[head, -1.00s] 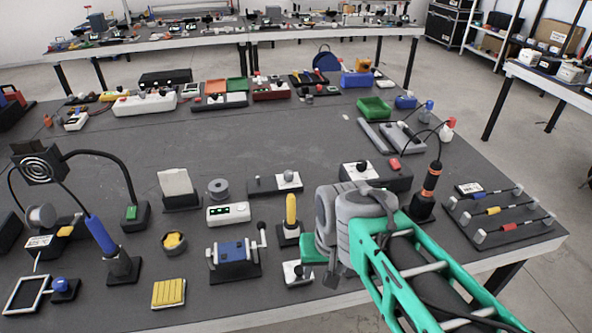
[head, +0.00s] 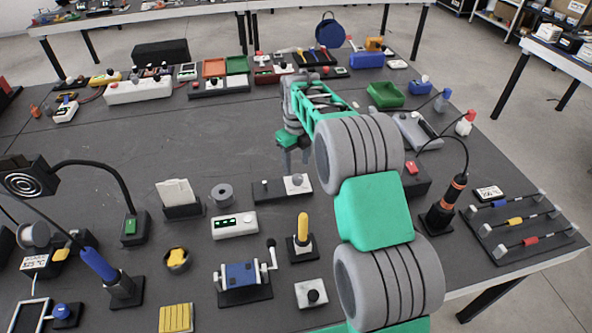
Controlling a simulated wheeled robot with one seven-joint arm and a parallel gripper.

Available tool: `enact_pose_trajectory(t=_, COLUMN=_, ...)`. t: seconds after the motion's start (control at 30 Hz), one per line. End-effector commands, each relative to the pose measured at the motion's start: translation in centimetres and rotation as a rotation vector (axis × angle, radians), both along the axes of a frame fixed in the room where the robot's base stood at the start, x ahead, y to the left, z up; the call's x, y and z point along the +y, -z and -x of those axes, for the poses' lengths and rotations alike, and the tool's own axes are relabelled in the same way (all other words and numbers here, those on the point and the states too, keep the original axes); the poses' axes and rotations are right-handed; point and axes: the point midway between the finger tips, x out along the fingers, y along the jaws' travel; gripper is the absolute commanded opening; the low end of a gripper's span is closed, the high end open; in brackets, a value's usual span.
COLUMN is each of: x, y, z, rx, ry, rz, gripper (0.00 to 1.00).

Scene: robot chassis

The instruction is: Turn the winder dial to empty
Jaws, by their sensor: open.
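My gripper (head: 294,163) is open, fingers pointing down, above the middle of the bench. Just below it in the picture is a dark base (head: 266,192) with a white block and a small knob (head: 297,179); I see no contact with it. A blue winder-like device (head: 241,276) with a side crank stands at the front. To its right is a white plate with a black round knob (head: 313,296). No dial marking can be read, and I cannot tell which knob is the winder dial. My arm hides part of the bench on the right.
A yellow-handled tool (head: 302,229) stands upright near the front. A white box with green displays (head: 234,225) and a grey spool (head: 221,195) lie left of my gripper. An orange-black iron (head: 446,205) stands at right. The bench (head: 180,130) is clear at mid-left.

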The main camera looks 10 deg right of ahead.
Motion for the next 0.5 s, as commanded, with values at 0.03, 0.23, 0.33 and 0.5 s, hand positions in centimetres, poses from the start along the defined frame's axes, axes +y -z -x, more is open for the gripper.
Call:
enact_pose_trajectory(t=0.03, x=0.0, y=1.0, z=0.2, rx=0.006, ry=0.000, rz=-0.001, gripper=0.54)
enact_pose_trajectory(t=0.23, x=-0.2, y=4.5, z=0.1, rx=0.002, ry=0.001, rz=0.000, gripper=0.54)
enact_pose_trajectory(t=0.33, x=-0.2, y=5.4, z=0.1, rx=0.000, ry=0.001, rz=0.000, gripper=0.54)
enact_pose_trajectory(t=0.5, x=-0.3, y=5.7, z=0.0, rx=-0.001, ry=0.001, rz=0.000, gripper=0.54)
